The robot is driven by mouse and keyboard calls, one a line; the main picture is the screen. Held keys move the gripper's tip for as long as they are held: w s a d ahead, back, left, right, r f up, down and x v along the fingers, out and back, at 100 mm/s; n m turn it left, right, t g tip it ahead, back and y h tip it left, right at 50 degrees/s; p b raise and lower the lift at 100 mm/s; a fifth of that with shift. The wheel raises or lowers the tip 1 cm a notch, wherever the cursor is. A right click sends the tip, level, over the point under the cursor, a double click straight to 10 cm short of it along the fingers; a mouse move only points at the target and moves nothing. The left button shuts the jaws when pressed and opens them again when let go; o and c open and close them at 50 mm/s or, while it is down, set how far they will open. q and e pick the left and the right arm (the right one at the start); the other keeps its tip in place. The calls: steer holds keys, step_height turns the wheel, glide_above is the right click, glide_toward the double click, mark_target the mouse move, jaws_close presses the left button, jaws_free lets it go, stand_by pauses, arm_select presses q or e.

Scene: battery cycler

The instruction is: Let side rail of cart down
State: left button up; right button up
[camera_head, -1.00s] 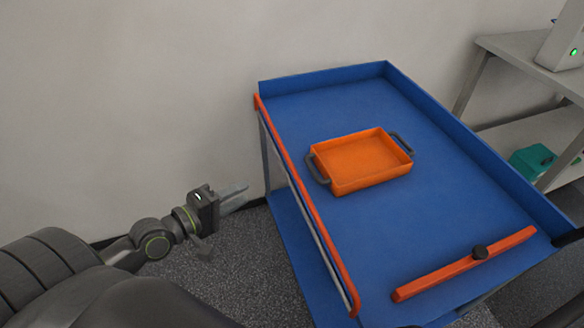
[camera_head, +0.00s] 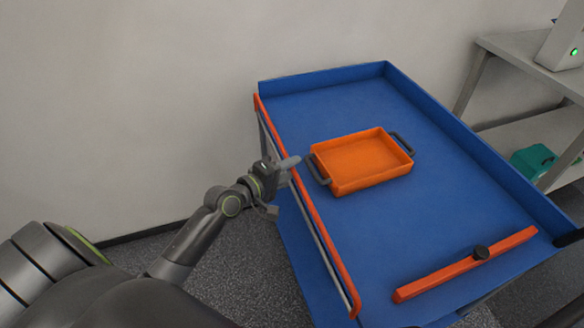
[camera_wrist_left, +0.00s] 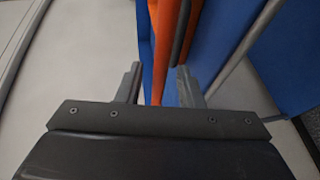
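The cart (camera_head: 440,215) is blue, with a flat top. Its side rail (camera_head: 318,222) is an orange bar with a grey rod below it, running along the cart's left edge. The rail also shows in the wrist view as an orange strip (camera_wrist_left: 163,40). My left gripper (camera_head: 287,170) is at the middle of this rail, on its outer side. In the wrist view my left gripper (camera_wrist_left: 158,86) has its fingers apart, with the orange strip between them. I cannot tell whether they touch it. My right gripper is not in view.
An orange tray (camera_head: 360,162) with dark handles sits on the cart top near the rail. An orange bar (camera_head: 440,272) with a black knob lies across the near end. A wall is behind. A grey shelf (camera_head: 525,50) with a teal box (camera_head: 533,160) stands right.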

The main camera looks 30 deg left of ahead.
arm_select(q)
steer(key=shift+w+d, duration=0.2)
steer(key=shift+w, duration=0.25)
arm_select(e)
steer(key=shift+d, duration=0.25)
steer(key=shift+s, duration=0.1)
arm_select(q)
jaws_close()
steer(key=shift+f, duration=0.1)
